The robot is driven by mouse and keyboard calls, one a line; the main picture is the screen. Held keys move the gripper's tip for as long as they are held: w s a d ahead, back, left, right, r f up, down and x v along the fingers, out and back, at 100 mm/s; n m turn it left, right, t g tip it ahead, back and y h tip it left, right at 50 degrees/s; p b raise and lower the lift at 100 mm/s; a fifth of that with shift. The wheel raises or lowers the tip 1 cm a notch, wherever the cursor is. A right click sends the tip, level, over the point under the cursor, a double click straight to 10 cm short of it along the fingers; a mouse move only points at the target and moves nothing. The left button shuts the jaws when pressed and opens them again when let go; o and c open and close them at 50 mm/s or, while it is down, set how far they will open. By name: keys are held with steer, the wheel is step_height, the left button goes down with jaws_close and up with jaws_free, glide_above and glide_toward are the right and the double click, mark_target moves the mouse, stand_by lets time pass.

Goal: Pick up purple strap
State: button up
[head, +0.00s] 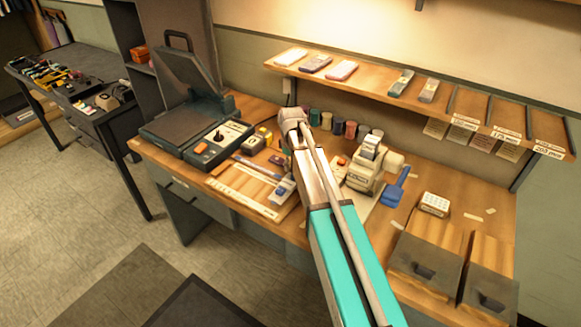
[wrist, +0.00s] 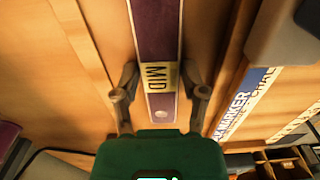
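In the wrist view, the purple strap (wrist: 157,32) is a long flat band with a cream label reading "MID" and a small pale round spot near its lower end. It runs up the middle of the picture against a wooden surface. My gripper (wrist: 159,75) has its two dark fingers apart, one on each side of the strap at the label. A narrow gap seems to show on both sides; contact cannot be made out. In the head view, my arm reaches over the desk (head: 415,208) and hides the gripper. I cannot clearly pick out the strap there.
A printed marker board (wrist: 240,103) lies right of the strap in the wrist view. In the head view, a dark press (head: 185,110), a row of spools (head: 351,130), a cream machine (head: 367,172) and a blue tool (head: 394,188) crowd the desk. A shelf (head: 385,92) hangs above.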

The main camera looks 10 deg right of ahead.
jaws_close()
steer(key=shift+r, duration=0.2)
steer(key=shift+r+p, duration=0.75)
steer(key=shift+p, duration=0.2)
steer(key=s+r+p, duration=1.1)
steer(key=s, duration=0.3)
steer(key=shift+d, duration=0.1)
